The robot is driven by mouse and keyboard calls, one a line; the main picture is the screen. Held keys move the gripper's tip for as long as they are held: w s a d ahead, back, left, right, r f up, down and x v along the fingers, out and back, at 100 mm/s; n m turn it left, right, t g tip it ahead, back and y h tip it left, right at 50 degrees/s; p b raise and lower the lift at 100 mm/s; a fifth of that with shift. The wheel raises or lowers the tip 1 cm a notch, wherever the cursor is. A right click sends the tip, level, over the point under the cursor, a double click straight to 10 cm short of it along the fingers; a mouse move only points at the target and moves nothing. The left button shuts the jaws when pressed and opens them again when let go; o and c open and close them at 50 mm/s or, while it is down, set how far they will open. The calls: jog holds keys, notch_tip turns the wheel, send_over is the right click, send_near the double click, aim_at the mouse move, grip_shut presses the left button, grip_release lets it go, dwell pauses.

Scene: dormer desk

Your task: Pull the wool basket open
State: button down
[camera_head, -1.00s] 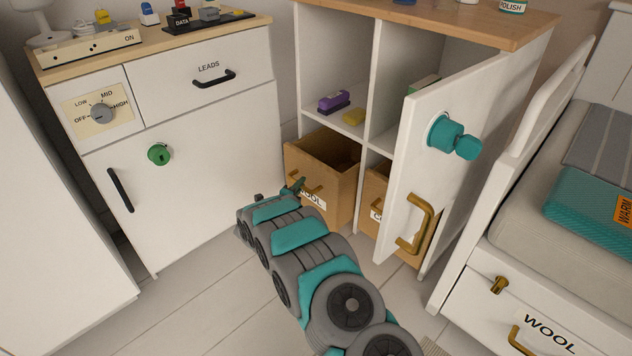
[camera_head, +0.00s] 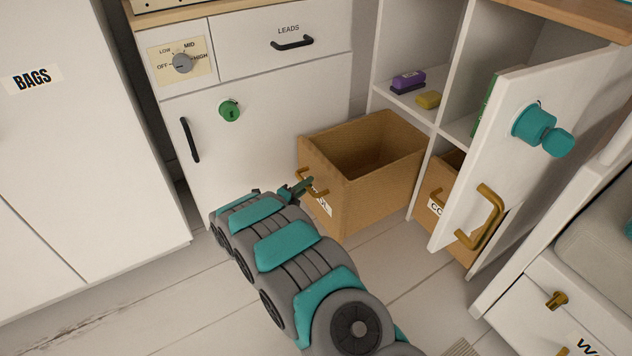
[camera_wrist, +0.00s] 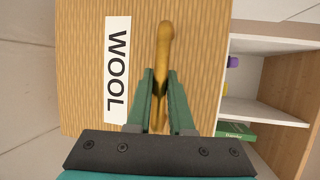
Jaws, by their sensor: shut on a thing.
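The wool basket (camera_head: 385,190) is a tan woven box pulled well out of the lower left compartment of the white shelf unit. Its inside looks empty from here. Its brass handle (camera_head: 308,182) is on the front face, beside a white label partly hidden by my arm in the head view. In the wrist view the label (camera_wrist: 117,68) reads WOOL and the brass handle (camera_wrist: 164,45) lies between my fingers.
A white door (camera_head: 505,150) with a teal knob stands open to the right, in front of a second basket (camera_head: 447,200). A white cabinet (camera_head: 265,110) stands behind my gripper. The floor (camera_head: 130,300) at the lower left is clear.

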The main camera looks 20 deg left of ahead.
jog(key=shift+s+a, duration=0.25)
jog(key=c, duration=0.8)
grip_release()
jog(key=v, duration=0.7)
jog(key=shift+s+p, duration=0.35)
jog(key=shift+s, duration=0.05)
jog(key=shift+s+a, duration=0.1)
jog(key=shift+a, duration=0.05)
